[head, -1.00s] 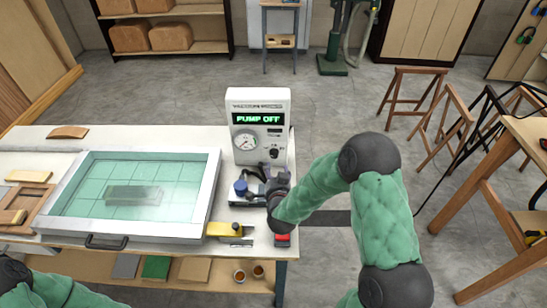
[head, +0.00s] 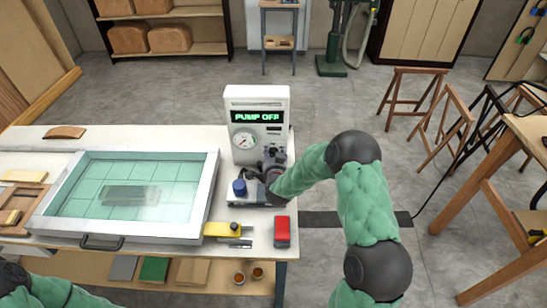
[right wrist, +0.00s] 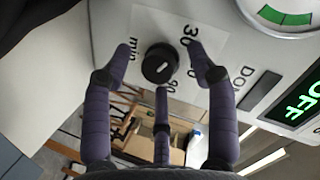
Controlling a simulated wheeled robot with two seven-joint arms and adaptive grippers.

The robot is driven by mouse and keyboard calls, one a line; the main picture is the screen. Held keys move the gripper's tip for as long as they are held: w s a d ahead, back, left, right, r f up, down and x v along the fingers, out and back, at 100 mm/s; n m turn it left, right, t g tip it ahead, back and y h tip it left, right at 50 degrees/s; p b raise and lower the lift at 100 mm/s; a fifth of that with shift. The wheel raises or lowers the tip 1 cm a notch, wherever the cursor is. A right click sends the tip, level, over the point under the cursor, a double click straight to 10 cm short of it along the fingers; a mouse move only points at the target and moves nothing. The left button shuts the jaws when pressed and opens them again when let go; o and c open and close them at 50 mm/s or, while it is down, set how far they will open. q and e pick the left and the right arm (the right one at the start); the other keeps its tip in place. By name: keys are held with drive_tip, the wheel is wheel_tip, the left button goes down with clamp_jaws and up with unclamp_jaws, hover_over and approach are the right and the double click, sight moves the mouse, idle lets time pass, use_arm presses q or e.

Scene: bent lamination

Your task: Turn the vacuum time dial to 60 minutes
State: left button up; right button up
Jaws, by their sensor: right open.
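The vacuum time dial is a round black knob (right wrist: 160,64) on the white panel in the right wrist view. "min", "30" and "90" show around it; other marks are hidden behind my fingers. A small white mark shows on the knob, but its exact setting is hard to read. My right gripper (right wrist: 163,72) is open, its fingers spread around the knob with gaps at the sides; contact is not visible. In the head view my right gripper (head: 272,160) is at the lower front of the white vacuum unit (head: 243,100) and hides the dial. My left gripper is out of view.
The unit's screen (head: 258,117) reads "PUMP OFF", with a round gauge (head: 244,138) below. A framed glass-topped press (head: 210,190) stands to the left.

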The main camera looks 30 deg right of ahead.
drive_tip(key=c, duration=1.1)
drive_tip(key=shift+f+m+b, duration=0.15)
drive_tip(key=shift+m+b, duration=0.15)
drive_tip(key=shift+b, duration=0.45)
drive_tip(key=m+b, duration=0.2)
drive_tip(key=b, duration=0.2)
drive_tip(key=m+t+y+b, duration=0.1)
drive_tip(key=m+b, duration=0.1)
drive_tip(key=b, duration=0.2)
drive_tip(key=m+t+y+b, duration=0.1)
drive_tip(key=b, duration=0.3)
drive_tip(key=shift+s+d+f+m+b, duration=0.15)
drive_tip(key=shift+f+m+b, duration=0.1)
drive_tip(key=shift+m+b, duration=0.15)
drive_tip(key=shift+m+t+b, duration=0.4)
drive_tip(key=shift+m+b, duration=0.1)
drive_tip(key=shift+m, duration=0.1)
drive_tip(key=shift+r+m+t, duration=0.2)
drive_tip(key=shift+m+t, duration=0.1)
drive_tip(key=shift+m, duration=0.6)
drive_tip(key=o, duration=1.1)
